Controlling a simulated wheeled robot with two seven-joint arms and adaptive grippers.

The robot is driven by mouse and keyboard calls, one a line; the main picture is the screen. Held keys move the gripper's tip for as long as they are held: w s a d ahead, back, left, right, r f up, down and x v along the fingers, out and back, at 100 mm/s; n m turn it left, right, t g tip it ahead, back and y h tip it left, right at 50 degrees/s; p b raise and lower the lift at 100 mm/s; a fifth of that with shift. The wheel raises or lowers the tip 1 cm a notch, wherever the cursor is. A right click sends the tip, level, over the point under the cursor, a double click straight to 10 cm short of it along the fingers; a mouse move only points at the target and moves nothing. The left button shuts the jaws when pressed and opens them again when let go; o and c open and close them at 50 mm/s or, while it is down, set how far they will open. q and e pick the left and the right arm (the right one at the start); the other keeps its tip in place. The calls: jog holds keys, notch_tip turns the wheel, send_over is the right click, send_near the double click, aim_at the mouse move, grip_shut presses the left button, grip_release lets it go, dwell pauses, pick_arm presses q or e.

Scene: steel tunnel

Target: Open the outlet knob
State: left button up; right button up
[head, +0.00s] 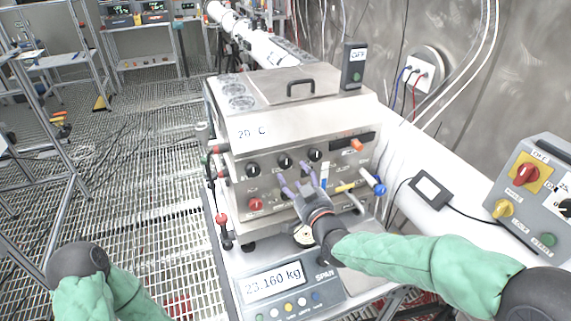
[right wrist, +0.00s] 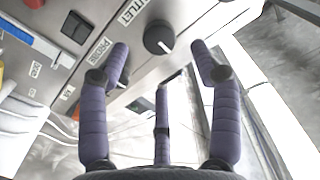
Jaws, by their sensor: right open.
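The outlet knob (right wrist: 158,38) is a round black dial with a white mark, beside a partly cut-off label reading "UTLET". In the right wrist view it lies ahead, between the two outer fingertips of my right gripper (right wrist: 160,58), and seems apart from them. In the head view my right gripper (head: 297,176), with purple fingers, is spread open and empty in front of the steel panel (head: 238,154). It covers part of the lower controls, so I cannot tell the outlet knob there. My left gripper is out of view.
Black dials (head: 252,169) and a red knob (head: 255,204) surround the hand. A blue-tipped handle (head: 376,185) juts out at the right. A scale display (head: 274,281) reading 23.160 kg stands below. Grated floor (head: 150,190) is open at the left.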

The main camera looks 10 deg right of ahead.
aim_at(286, 164)
jog(key=w, duration=0.3)
jog(key=w+a, duration=0.1)
jog(key=w, duration=0.3)
jog(key=shift+w+a+b, duration=0.1)
jog(key=shift+a+b, duration=0.1)
jog(key=shift+b, duration=0.1)
jog(key=shift+c, duration=0.3)
jog(key=c, duration=1.1)
